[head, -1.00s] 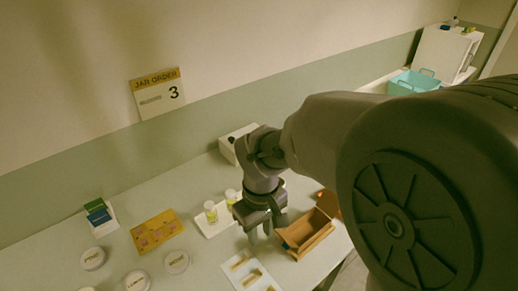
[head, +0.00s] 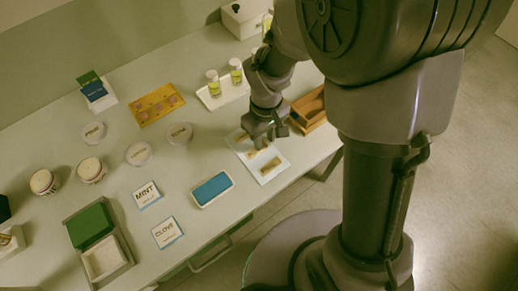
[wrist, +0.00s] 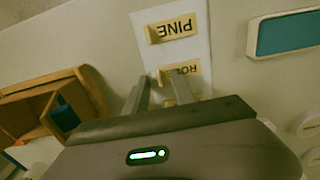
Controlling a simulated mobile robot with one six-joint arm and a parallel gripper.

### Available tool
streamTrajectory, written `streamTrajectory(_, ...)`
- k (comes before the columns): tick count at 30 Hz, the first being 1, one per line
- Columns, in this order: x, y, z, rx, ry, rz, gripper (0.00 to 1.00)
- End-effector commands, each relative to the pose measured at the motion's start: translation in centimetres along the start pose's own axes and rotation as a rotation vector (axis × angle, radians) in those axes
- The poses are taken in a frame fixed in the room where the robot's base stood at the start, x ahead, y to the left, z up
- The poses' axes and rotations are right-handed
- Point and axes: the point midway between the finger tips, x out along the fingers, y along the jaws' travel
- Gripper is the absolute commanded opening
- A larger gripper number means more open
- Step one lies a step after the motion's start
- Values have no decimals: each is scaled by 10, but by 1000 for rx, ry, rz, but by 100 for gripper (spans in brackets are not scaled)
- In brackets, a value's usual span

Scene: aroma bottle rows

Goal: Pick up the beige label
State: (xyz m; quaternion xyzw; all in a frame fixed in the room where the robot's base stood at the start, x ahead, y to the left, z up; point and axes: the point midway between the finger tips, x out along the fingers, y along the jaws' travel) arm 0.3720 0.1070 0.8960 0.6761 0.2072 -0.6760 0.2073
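Two beige labels lie on a white sheet (head: 276,175) near the table's front edge. In the wrist view, one beige label reads PINE (wrist: 178,27), upside down. The other beige label (wrist: 192,69) starts with "RO"; the rest of its word is hidden behind my gripper finger. My gripper (wrist: 160,84) points down over the sheet, with its fingertips close to the RO label. A gap shows between the two fingers and nothing is held there. In the head view my gripper (head: 262,142) covers part of the sheet; its height above the label is hard to tell.
A wooden box (head: 312,106) stands close to the right of my gripper. A white tray (head: 228,97) with yellow-green bottles is behind. A blue pad (head: 212,188), MINT card (head: 147,194) and CLOVE card (head: 166,231) lie left. Round lidded jars stand further left.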

Motion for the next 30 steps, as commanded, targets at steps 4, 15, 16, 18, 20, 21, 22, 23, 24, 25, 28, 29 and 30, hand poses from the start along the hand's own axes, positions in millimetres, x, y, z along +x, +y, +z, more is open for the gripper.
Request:
streamTrajectory(4, -2, 0, 0, 0, 0, 0, 24)
streamTrajectory(15, -2, 0, 0, 1, 0, 0, 0)
streamTrajectory(16, -2, 0, 0, 1, 0, 0, 0)
streamTrajectory(18, -2, 0, 0, 1, 0, 0, 0)
streamTrajectory(20, -3, 0, 0, 1, 0, 0, 0)
streamTrajectory(21, -4, 0, 0, 1, 0, 0, 0)
streamTrajectory(22, -6, 0, 0, 1, 0, 0, 0)
streamTrajectory(23, -8, 0, 0, 1, 0, 0, 0)
streamTrajectory(24, -12, 0, 0, 1, 0, 0, 0)
streamTrajectory(25, -16, 0, 0, 1, 0, 0, 0)
streamTrajectory(28, -31, 0, -1, 1, 1, 0, 0)
streamTrajectory(29, -36, 0, -1, 2, 2, 0, 0)
streamTrajectory(30, -43, 0, -1, 2, 1, 0, 0)
